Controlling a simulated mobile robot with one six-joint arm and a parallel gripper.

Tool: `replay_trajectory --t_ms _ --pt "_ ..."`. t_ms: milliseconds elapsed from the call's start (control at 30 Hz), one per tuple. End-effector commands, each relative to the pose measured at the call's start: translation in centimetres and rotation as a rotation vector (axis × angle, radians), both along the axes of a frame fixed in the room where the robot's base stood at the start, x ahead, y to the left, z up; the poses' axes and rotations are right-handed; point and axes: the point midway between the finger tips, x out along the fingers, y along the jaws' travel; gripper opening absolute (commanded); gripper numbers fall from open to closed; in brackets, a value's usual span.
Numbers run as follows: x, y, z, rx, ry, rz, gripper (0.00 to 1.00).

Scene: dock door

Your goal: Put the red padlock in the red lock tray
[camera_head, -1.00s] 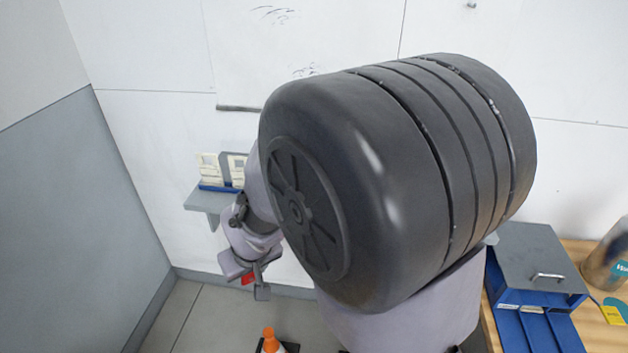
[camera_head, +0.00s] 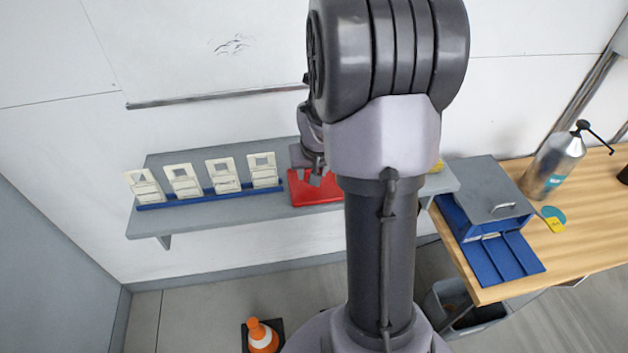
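A red tray (camera_head: 325,194) lies on the grey wall shelf, right of a row of white cards, partly hidden behind my arm. My gripper (camera_head: 311,178) is at the tray's upper left, with its fingers pointing down over it or into it. The fingers are small and partly overlapped by my arm, so I cannot tell whether they are open or shut. I cannot make out the red padlock as a separate thing; red on red is hard to tell apart here.
The grey shelf (camera_head: 220,205) holds several white cards in a blue rail (camera_head: 210,195). At right, a wooden table (camera_head: 585,225) carries a grey-lidded blue box (camera_head: 490,212) and a metal bottle (camera_head: 553,165).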

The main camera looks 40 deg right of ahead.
Motion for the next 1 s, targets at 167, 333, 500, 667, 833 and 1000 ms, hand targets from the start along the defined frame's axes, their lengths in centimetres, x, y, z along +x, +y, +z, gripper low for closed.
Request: replay_trajectory --t_ms 167,333,500,667,833,1000 --pt "0.0 0.0 -2.4 0.001 0.001 0.000 0.00" --pt "0.0 0.0 -2.3 0.000 0.000 0.001 0.00" --pt "0.0 0.0 -2.6 0.000 0.000 0.001 0.51" --pt "0.0 0.0 -2.5 0.000 0.000 0.001 0.63" --pt "0.0 0.0 -2.5 0.000 0.000 0.001 0.63" --pt "-0.5 0.4 -0.2 -0.002 -0.002 0.002 0.63"
